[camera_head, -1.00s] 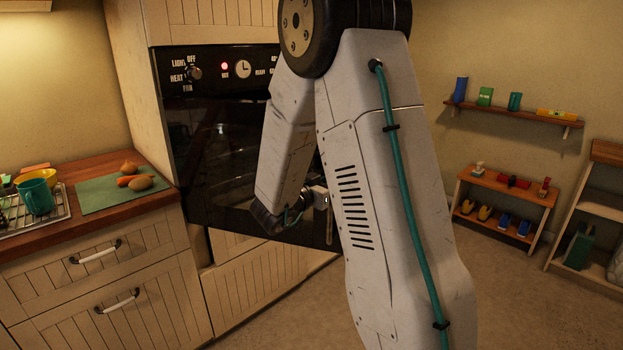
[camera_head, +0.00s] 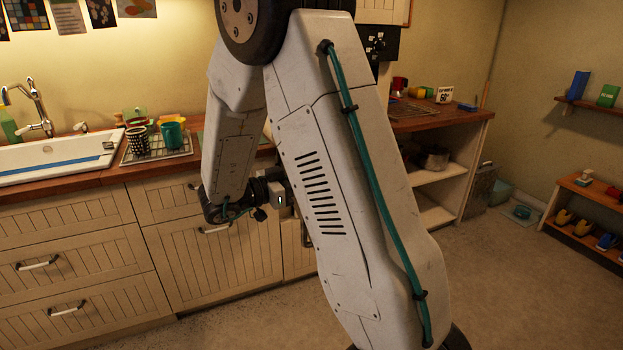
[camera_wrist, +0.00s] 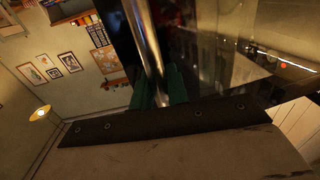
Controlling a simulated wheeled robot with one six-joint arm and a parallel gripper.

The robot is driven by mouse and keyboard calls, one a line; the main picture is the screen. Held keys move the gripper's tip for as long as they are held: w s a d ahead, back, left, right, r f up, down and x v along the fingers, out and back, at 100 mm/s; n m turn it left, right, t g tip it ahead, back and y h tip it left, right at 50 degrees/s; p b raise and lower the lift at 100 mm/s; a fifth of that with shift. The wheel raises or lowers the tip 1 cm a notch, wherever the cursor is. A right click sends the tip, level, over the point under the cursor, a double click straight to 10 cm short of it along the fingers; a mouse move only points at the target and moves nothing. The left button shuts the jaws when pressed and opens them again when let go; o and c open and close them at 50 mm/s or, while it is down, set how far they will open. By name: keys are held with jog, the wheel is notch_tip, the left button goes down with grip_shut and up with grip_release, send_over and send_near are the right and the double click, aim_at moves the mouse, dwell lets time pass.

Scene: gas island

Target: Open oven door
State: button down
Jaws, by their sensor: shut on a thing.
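In the wrist view my gripper (camera_wrist: 160,93) has its green fingers shut around the oven door's silver bar handle (camera_wrist: 143,35). The dark glass oven door (camera_wrist: 200,45) lies beside the bar. My wrist is low in front of the cabinets, and the fingertips are hidden there. I cannot tell how wide the door is open.
A wooden counter holds a white sink (camera_head: 50,155), a drying rack (camera_head: 135,155) and cups. Drawers (camera_head: 75,260) stand below. At the right are open cabinet shelves (camera_head: 435,185) and a low shoe rack (camera_head: 585,210). The floor (camera_head: 500,285) at the right is clear.

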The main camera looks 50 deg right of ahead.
jog(key=shift+w+a, duration=0.25)
jog(key=shift+a, duration=0.3)
jog(key=shift+f, duration=0.1)
jog(key=c, duration=1.4)
grip_release()
jog(key=shift+s+a, duration=0.1)
jog(key=shift+a, duration=0.05)
jog(key=shift+c, duration=0.2)
jog(key=v, duration=0.7)
jog(key=shift+a, duration=0.3)
